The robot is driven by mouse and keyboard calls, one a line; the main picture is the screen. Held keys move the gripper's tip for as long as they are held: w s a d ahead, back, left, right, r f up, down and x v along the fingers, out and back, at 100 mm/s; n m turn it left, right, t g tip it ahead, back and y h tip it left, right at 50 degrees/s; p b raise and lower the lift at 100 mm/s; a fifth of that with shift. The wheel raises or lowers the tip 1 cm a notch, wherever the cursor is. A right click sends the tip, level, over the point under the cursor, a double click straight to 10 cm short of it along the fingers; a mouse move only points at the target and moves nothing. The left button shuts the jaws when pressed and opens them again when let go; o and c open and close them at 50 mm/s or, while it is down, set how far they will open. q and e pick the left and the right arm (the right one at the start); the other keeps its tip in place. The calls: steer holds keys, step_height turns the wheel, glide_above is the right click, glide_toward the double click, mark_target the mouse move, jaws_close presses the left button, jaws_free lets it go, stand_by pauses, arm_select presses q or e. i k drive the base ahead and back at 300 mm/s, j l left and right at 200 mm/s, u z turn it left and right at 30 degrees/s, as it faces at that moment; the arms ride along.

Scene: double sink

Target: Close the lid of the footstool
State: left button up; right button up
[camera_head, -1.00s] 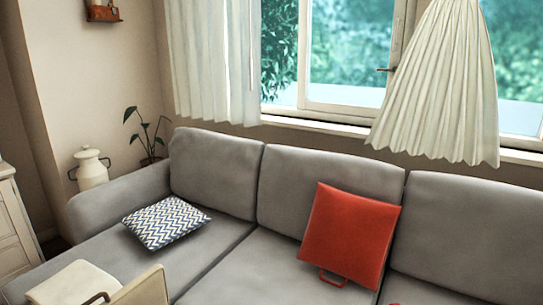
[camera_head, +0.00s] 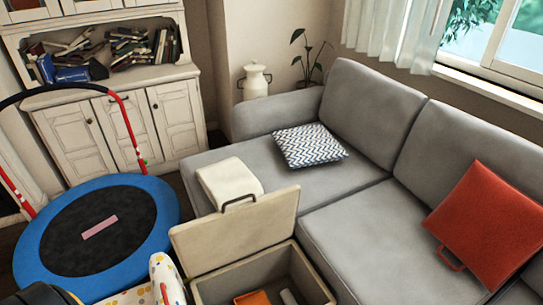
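The footstool is a pale open box (camera_head: 318,290) at the bottom centre of the head view, in front of the sofa. The box's lower part is cut off by the frame. Neither of my grippers shows in the view.
A grey sofa (camera_head: 345,225) borders the footstool's right side. A cream block (camera_head: 228,181) sits behind the lid. A blue-rimmed trampoline (camera_head: 165,215) and a polka-dotted object (camera_head: 165,278) are to the left. A white cabinet (camera_head: 175,115) stands behind.

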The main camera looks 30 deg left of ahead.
mark_target(204, 245)
steer(key=u, duration=1.15)
